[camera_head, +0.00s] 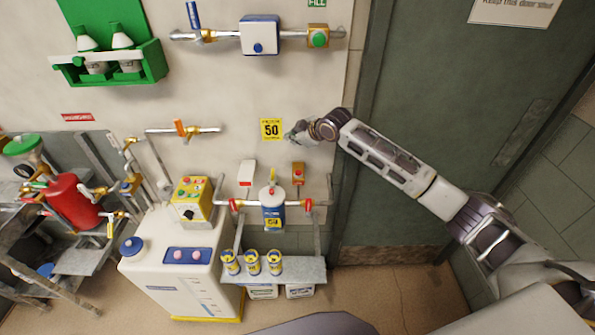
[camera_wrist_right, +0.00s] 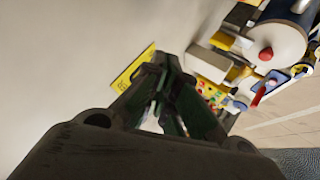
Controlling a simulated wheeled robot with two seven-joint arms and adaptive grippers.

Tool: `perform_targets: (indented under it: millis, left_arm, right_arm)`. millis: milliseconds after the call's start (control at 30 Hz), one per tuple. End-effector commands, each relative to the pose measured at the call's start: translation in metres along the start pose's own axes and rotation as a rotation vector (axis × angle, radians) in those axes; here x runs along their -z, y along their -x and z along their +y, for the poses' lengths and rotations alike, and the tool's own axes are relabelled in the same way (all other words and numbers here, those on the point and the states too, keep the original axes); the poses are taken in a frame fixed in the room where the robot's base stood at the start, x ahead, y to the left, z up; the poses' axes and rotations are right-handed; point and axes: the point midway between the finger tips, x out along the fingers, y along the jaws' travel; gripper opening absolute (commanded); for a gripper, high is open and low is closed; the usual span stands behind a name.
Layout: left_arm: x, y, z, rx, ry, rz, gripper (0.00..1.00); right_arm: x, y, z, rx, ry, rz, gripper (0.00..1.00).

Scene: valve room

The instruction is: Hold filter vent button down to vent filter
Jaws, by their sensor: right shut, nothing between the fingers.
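The filter (camera_head: 266,198) is a white-topped cylinder with a blue band and a yellow 50 label, mounted in a pipe on the wall. A small red button shows on its white top in the right wrist view (camera_wrist_right: 265,54). In the head view the button is too small to make out clearly. My right gripper (camera_head: 288,137) is shut and empty, in front of the wall above the filter, beside the yellow 50 sign (camera_head: 271,128). It touches neither the filter nor the button. In the right wrist view its fingertips (camera_wrist_right: 163,62) point toward the wall. My left gripper is out of view.
Red-handled valves (camera_head: 308,204) flank the filter. A green door (camera_head: 455,110) is right.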

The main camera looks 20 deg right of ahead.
Motion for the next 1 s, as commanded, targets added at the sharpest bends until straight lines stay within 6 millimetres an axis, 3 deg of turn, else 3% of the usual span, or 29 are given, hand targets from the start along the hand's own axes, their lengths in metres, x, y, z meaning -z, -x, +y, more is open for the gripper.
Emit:
perform_targets:
  millis: [400,1000]
  left_arm:
    - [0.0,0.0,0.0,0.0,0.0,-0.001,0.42]
    - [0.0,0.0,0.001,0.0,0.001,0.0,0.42]
  right_arm:
    - [-0.019,0.001,-0.016,0.077,0.115,-0.081,0.0]
    - [-0.02,0.001,-0.017,0.08,0.157,-0.082,0.0]
